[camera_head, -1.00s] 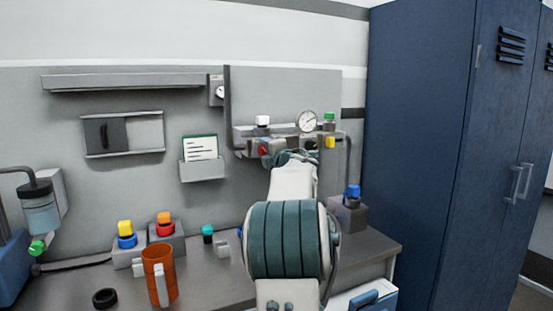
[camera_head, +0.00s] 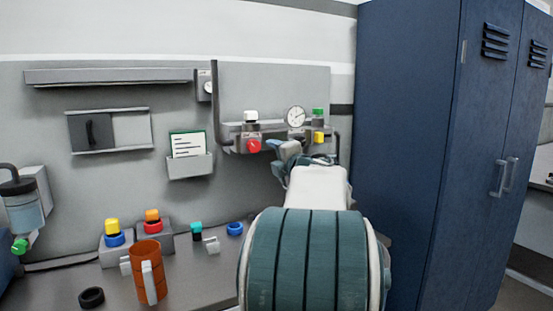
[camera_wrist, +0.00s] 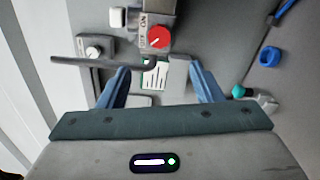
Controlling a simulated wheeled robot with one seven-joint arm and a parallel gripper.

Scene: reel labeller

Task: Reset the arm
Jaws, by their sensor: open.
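My gripper (camera_head: 280,150) is at the far end of my extended arm in the head view, in front of the wall panel and just right of the red knob (camera_head: 253,146). In the wrist view its two blue fingers stand wide apart, with nothing between their tips (camera_wrist: 162,78). The red knob also shows in the wrist view (camera_wrist: 158,37), beyond the fingers, with ON and OFF lettering beside it. No contact between gripper and knob is visible. My teal and white arm hides the right part of the bench.
An orange mug (camera_head: 147,272), a black ring (camera_head: 91,297) and a blue ring (camera_head: 235,228) are on the bench. A card holder (camera_head: 190,166) and a pressure gauge (camera_head: 296,116) are on the wall. A blue locker (camera_head: 420,150) stands at right.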

